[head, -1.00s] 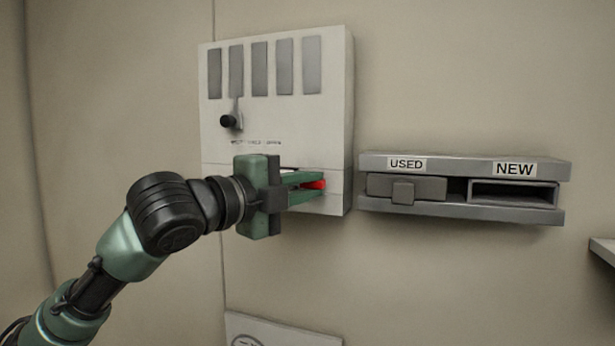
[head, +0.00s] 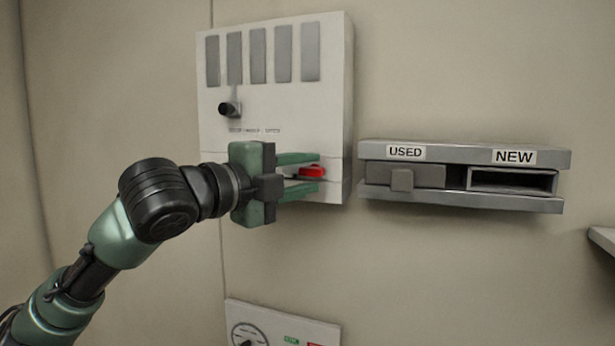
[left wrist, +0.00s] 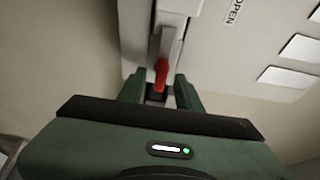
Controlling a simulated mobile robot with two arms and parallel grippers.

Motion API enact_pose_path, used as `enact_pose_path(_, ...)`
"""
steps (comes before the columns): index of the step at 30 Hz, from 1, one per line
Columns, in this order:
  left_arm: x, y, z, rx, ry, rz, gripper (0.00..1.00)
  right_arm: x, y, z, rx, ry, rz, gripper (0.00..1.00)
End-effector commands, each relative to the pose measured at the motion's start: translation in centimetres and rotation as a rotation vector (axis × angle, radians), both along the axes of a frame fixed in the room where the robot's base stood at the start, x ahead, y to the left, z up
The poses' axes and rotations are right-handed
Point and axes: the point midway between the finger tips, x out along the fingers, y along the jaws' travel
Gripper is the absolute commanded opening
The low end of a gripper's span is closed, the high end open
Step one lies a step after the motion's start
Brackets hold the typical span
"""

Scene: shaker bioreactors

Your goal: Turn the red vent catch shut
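The red vent catch (head: 312,172) is on the lower part of the white wall box (head: 335,100). In the left wrist view the red catch (left wrist: 162,74) shows between and just beyond the fingertips, beside the word OPEN on the box. My left gripper (head: 308,173) is at the catch, one green finger above it and one below. The fingers stand apart, with visible gaps to the catch in the head view. It also shows in the left wrist view (left wrist: 159,85), open around the catch's near end. My right gripper is not in view.
A black knob (head: 230,109) sticks out of the box above my gripper. To the right, a grey holder (head: 455,152) labelled USED and NEW is on the wall. A panel with a gauge (head: 250,334) is below. Bare wall lies between them.

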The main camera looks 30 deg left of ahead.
Motion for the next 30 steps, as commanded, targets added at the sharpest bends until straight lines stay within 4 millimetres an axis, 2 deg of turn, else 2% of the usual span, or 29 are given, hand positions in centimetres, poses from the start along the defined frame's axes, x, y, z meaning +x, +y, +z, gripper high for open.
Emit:
enact_pose_path(6,-3.7,0.7,-0.6,0.006,-0.002,0.006,0.35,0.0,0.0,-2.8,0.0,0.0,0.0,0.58)
enact_pose_path(12,-6.3,1.0,-0.4,0.003,0.0,0.002,0.35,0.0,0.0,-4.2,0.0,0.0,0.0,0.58)
enact_pose_path(17,-7.0,1.0,-0.1,0.002,0.002,0.0,0.35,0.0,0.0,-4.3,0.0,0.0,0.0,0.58)
enact_pose_path(30,-7.0,1.0,-0.1,0.002,0.002,0.0,0.35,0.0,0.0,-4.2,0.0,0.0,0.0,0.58)
